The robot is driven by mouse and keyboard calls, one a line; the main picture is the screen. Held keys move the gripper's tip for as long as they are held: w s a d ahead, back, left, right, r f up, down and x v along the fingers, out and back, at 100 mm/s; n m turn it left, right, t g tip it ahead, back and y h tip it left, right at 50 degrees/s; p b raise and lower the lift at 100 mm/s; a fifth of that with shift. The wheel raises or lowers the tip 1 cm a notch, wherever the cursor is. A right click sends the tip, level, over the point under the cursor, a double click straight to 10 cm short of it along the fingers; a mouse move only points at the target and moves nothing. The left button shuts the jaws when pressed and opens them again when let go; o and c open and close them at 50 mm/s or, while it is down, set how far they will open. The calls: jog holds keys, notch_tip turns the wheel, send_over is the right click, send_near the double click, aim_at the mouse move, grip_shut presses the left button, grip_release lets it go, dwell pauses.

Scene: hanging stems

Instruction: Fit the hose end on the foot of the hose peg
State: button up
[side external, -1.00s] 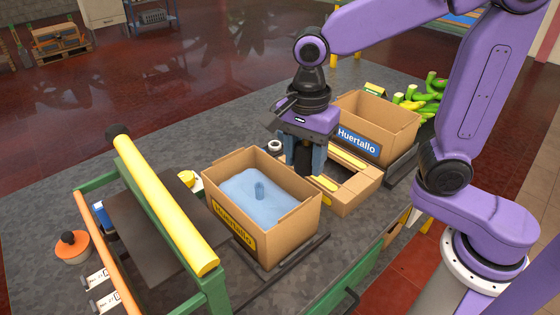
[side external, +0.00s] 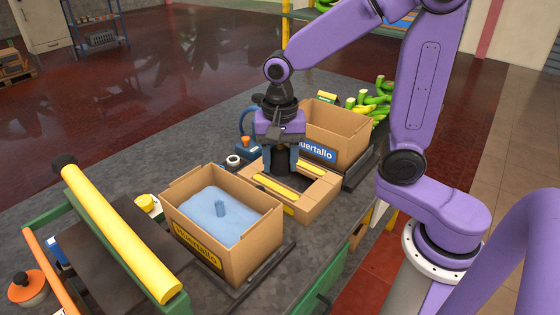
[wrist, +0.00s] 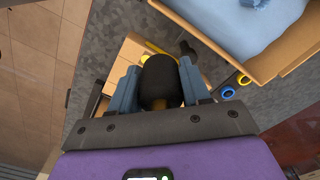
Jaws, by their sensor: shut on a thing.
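My gripper (side external: 281,162) is shut on a dark, rounded cylinder (wrist: 161,82), held upright between its blue-grey fingers. The gripper is above a low cardboard tray (side external: 318,196), right of the large carton with blue lining. In the wrist view the cylinder fills the space between the fingers (wrist: 160,88) and hides what is under it. A curved blue hose (side external: 243,122) shows behind the gripper, close to a small orange-topped item (side external: 245,141). I cannot tell which part is the hose end. I cannot clearly identify the hose peg or its foot.
A carton (side external: 222,257) with blue lining and a short blue stub (side external: 221,208) stands front left. A second carton (side external: 340,127) is behind right. A green frame with a yellow roller (side external: 122,232) is at left. A white ring (side external: 232,160) lies near the tray.

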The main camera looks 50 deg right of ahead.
jog(key=w+d+f+n, duration=0.5)
jog(key=d+f+n, duration=0.15)
jog(key=d, duration=0.35)
jog(key=w+f, duration=0.1)
jog(key=w, duration=0.2)
jog(key=w+a+f+m, duration=0.1)
jog(key=w, duration=0.3)
jog(key=w+a+f+m, duration=0.1)
jog(key=w, duration=0.2)
jog(key=shift+w+a+m, duration=0.25)
jog(key=shift+w, duration=0.15)
jog(key=w+a+m, duration=0.3)
jog(key=w+a, duration=0.1)
jog(key=a, duration=0.1)
jog(key=w+a+m, duration=0.3)
jog(key=a, duration=0.3)
jog(key=w+a+m, duration=0.3)
jog(key=w+a, duration=0.1)
jog(key=a, duration=0.2)
jog(key=shift+w+a+r, duration=0.15)
jog(key=shift+w+r, duration=0.1)
jog(key=shift+w, duration=0.05)
jog(key=shift+a+f+m, duration=0.1)
jog(key=shift+f+m, duration=0.1)
jog(key=shift+m, duration=0.1)
jog(key=shift+f, duration=3.15)
jog(key=shift+f, duration=0.65)
